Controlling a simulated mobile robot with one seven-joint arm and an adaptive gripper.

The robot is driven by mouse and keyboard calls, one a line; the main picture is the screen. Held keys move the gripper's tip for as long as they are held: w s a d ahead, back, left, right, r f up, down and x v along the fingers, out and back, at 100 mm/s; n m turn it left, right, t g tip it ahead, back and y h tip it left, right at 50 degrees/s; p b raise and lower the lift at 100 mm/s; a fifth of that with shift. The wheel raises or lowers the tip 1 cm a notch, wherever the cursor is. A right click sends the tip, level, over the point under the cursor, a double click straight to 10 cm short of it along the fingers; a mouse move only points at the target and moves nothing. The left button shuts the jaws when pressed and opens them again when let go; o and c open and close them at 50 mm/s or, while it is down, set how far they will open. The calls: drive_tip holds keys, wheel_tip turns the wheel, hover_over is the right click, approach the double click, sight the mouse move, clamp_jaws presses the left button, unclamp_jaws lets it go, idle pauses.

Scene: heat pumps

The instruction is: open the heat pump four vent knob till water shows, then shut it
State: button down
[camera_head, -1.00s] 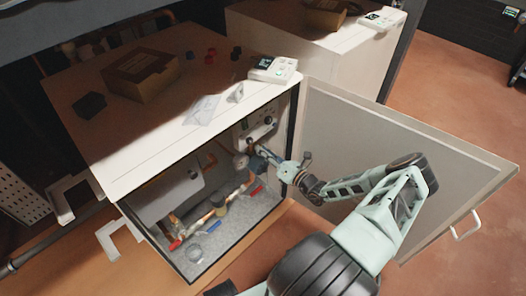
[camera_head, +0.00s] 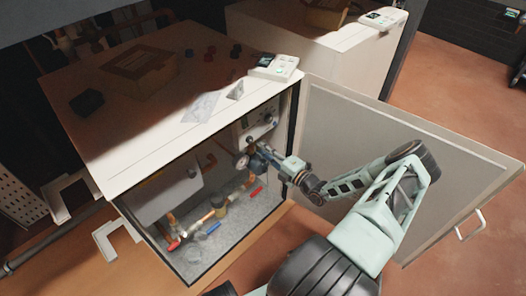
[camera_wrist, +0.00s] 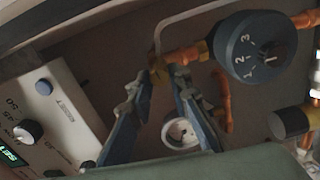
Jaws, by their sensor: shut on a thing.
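The open heat pump cabinet (camera_head: 150,165) shows its pipes and valves inside. My gripper (camera_head: 264,152) reaches into it at the right, below the control panel. In the wrist view my gripper (camera_wrist: 157,78) has its two fingertips closed in on a small brass fitting (camera_wrist: 158,72) on a copper pipe, which I take to be the vent knob. The fingers hide part of it, and its turn angle cannot be told. No water shows at it. A round dark blue dial (camera_wrist: 255,48) numbered 1, 2, 3 sits to its right.
Red and blue valve handles and a clear cup (camera_head: 207,228) are low in the cabinet.

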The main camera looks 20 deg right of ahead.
drive_tip(key=shift+m+b, duration=0.3)
drive_tip(key=shift+m, duration=1.9)
drive_tip(key=c, duration=1.8)
unclamp_jaws()
drive_tip(key=v, duration=1.2)
drive_tip(key=shift+r, duration=0.1)
